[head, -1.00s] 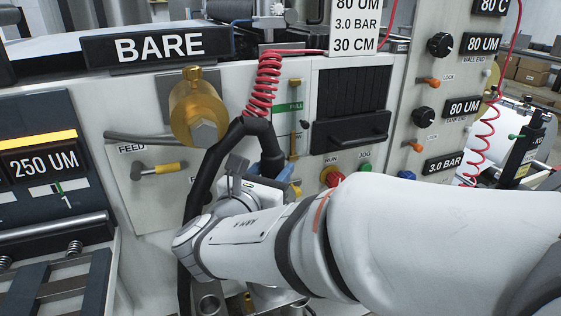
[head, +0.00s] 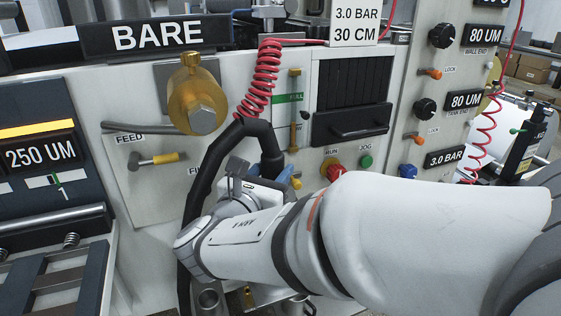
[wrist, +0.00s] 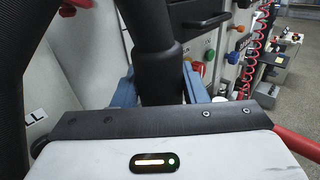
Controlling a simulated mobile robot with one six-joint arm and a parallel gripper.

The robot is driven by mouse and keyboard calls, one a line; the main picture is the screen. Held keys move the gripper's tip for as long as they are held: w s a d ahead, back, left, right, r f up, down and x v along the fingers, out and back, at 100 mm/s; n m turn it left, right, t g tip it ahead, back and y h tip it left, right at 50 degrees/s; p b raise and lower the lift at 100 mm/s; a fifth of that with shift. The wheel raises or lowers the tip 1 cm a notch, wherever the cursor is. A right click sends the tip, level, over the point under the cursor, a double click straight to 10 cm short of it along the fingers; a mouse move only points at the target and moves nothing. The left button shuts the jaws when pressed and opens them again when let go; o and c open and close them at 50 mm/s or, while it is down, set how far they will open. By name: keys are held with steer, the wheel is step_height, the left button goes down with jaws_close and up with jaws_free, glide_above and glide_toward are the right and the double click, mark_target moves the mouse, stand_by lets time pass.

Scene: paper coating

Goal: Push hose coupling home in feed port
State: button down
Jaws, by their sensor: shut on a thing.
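My gripper (head: 276,176) is in front of the machine panel, its blue fingers partly hidden by my wrist in the head view. In the wrist view my gripper (wrist: 160,94) is shut around the lower end of the black hose, at its dark coupling (wrist: 160,70). The black hose (head: 206,168) arches above the wrist; one leg drops into the grip and the other hangs on the left. The coupling's lower end is hidden behind my wrist. A small brass fitting (head: 248,297) shows below my arm; I cannot tell whether it is the feed port.
A red coiled line (head: 262,80) hangs behind the hose. The red button (head: 333,169) and black drawer handle (head: 352,125) are close right of the gripper.

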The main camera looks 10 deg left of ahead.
steer(key=shift+f+b, duration=0.5)
steer(key=shift+f, duration=0.3)
steer(key=c, duration=0.8)
jaws_free()
steer(key=shift+s, duration=0.1)
steer(key=v, duration=0.7)
steer(key=shift+s+p, duration=0.35)
steer(key=shift+p, duration=0.1)
steer(key=shift+a, duration=0.1)
